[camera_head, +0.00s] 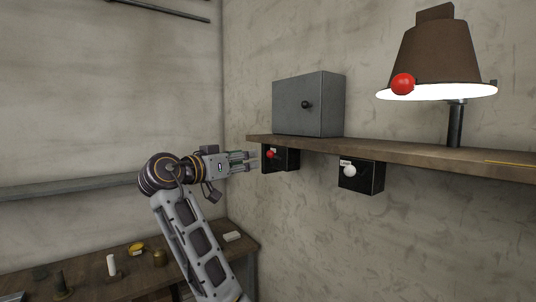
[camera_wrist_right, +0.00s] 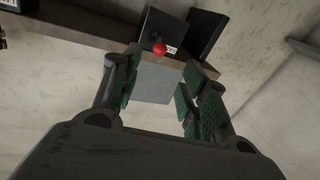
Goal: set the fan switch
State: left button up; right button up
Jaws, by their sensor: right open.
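A small black switch box (camera_head: 290,160) with a red knob (camera_head: 272,155) and a small white label hangs under the wall shelf; its label is too small to read. In the right wrist view the red knob (camera_wrist_right: 160,48) sits on the dark box (camera_wrist_right: 160,27), ahead of the fingers. My right gripper (camera_head: 253,160) is open and empty, just left of the red knob, with a small gap that I cannot judge exactly. It also shows in the right wrist view (camera_wrist_right: 160,74) with both padded fingers spread. My left gripper is not in view.
A second black box (camera_head: 372,180) with a white knob (camera_head: 349,171) hangs to the right. The wooden shelf (camera_head: 420,155) above carries a grey metal box (camera_head: 300,105) and a lamp (camera_head: 432,55) with a red ball. A table (camera_head: 190,262) with small items stands low at left.

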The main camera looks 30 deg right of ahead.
aim_at(268, 155)
jog(key=p+x, duration=0.3)
jog(key=x, duration=0.8)
grip_shut()
dwell(0.3)
